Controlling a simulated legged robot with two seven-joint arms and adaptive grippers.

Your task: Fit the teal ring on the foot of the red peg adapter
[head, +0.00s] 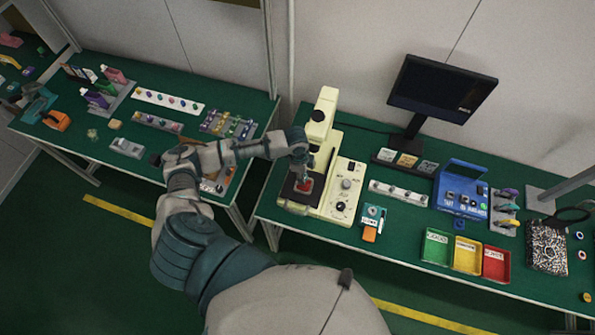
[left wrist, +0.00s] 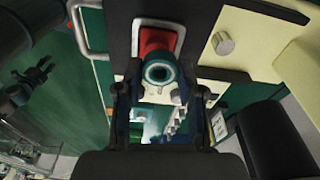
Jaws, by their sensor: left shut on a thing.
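The red peg adapter (head: 304,186) sits on the black plate at the front of the cream machine. It also shows in the left wrist view (left wrist: 152,40), just behind the teal ring (left wrist: 159,72). The ring faces the wrist camera with its dark round opening and overlaps the red part. My left gripper (head: 301,168) is above the adapter; in the left wrist view its fingers stand either side of the ring and it is shut on it. I cannot tell whether ring and adapter touch. A dark gripper (left wrist: 35,85), likely my right one, shows at the wrist view's left, too unclear to read.
The cream machine (head: 345,190) has knobs beside the plate. A teal-and-orange device (head: 372,222) stands to its right, then green (head: 437,246), yellow (head: 467,255) and red (head: 496,263) trays. A monitor (head: 441,88) stands behind. A gap separates the two benches.

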